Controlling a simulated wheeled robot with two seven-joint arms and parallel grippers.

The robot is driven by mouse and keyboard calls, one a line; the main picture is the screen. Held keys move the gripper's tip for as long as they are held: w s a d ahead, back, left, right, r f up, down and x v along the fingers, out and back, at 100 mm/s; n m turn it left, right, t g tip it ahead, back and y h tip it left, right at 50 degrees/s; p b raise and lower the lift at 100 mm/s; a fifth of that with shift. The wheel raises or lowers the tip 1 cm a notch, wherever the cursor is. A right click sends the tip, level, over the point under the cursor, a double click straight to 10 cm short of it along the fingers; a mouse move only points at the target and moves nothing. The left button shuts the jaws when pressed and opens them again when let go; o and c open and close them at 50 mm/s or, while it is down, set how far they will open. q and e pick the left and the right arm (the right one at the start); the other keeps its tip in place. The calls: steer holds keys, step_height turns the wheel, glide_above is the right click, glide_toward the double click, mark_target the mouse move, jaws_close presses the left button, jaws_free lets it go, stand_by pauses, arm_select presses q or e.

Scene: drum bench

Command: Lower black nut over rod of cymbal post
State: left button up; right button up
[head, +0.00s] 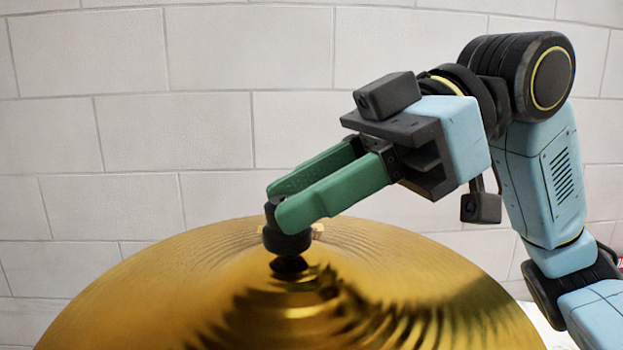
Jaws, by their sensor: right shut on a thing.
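The black nut (287,240) is held between the green fingertips of my right gripper (279,203), which is shut on it. The nut looks upright, over the center of the gold cymbal (130,300). A dark patch shows on the cymbal just below the nut; I cannot tell whether it is a part of the post or a reflection. The rod of the cymbal post cannot be made out; the nut and fingers cover that spot. I cannot tell whether the nut is around the rod. My left gripper is not in view.
A small tan piece (317,230) shows just right of the nut, partly hidden behind it. The wide cymbal fills the lower part of the view. A pale block wall (130,130) stands behind. The space left of the fingers above the cymbal is clear.

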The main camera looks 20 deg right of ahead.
steer(key=shift+f, duration=0.4)
steer(key=o, duration=1)
steer(key=shift+o, duration=0.2)
steer(key=b+v, duration=0.1)
steer(key=v, duration=1.2)
steer(key=shift+d, duration=0.15)
steer(key=shift+r, duration=0.15)
